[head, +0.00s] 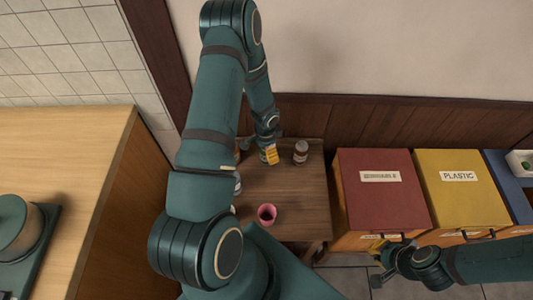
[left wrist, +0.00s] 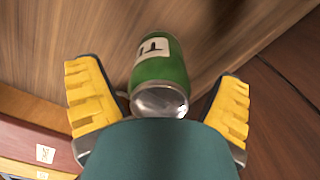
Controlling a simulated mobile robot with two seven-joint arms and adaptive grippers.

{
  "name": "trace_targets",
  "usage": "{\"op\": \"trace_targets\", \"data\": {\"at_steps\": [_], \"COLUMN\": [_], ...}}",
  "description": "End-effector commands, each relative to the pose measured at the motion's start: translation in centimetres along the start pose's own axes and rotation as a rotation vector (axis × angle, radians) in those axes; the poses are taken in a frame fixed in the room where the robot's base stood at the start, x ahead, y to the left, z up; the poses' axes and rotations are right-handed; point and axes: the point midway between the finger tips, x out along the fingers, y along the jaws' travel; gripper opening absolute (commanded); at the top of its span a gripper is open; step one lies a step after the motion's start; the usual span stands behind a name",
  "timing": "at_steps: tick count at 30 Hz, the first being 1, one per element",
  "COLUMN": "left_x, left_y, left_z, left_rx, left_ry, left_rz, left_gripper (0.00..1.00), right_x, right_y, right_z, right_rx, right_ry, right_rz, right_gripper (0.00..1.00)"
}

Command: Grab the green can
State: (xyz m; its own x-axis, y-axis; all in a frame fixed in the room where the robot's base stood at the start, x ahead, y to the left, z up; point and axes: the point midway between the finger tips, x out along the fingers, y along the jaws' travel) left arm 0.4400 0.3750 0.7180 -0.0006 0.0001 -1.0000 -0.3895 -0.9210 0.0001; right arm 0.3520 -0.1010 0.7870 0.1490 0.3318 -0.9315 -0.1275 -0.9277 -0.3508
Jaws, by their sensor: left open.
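The green can (left wrist: 160,72) has a white label with dark marks and a silvery end. In the left wrist view it lies between the two spread yellow fingers of my left gripper (left wrist: 157,85), with a gap on each side. In the head view my left gripper (head: 269,154) is at the far part of the small wooden table, and I cannot make out the can there; the arm and gripper cover that area. My right gripper (head: 379,265) is in front of the bins, away from the table; its finger opening is unclear.
A dark jar (head: 301,152) stands right of my left gripper on the small table (head: 300,192). A pink cup (head: 267,214) is nearer. Red (head: 385,208) and yellow (head: 466,202) bins stand to the right. A wooden counter (head: 75,165) is at left.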

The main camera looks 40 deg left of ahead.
Motion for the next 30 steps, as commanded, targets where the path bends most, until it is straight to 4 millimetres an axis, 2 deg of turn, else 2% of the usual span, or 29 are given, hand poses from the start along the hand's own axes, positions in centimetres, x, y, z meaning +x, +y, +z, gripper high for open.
{"op": "trace_targets", "data": {"at_steps": [5,6,10,22,26,30], "left_x": [-0.1,-0.1,-0.1,-0.3,-1.9,-4.6], "left_y": [0.0,0.0,0.0,0.0,-0.1,-0.1], "left_z": [0.0,0.0,0.0,0.0,-0.1,-0.1], "left_rx": [0.0,0.0,0.0,0.0,0.0,-0.002], "left_ry": [0.0,0.0,0.0,0.001,0.003,0.004], "left_rz": [0.0,0.0,0.0,-0.001,-0.002,-0.002], "left_gripper": [0.9,0.76,0.31,0.3,0.3,0.3], "right_x": [0.0,0.0,0.0,-0.1,-0.3,-0.8], "right_y": [0.0,0.0,0.0,0.0,-0.1,-0.3], "right_z": [0.0,0.0,0.0,0.0,-0.1,-0.3], "right_rx": [0.0,0.0,0.0,0.0,0.001,0.002], "right_ry": [0.0,0.0,0.0,0.0,0.002,0.006], "right_rz": [0.0,0.0,0.0,0.0,0.0,0.001], "right_gripper": [0.0,0.0,0.0,0.0,0.0,0.0]}}
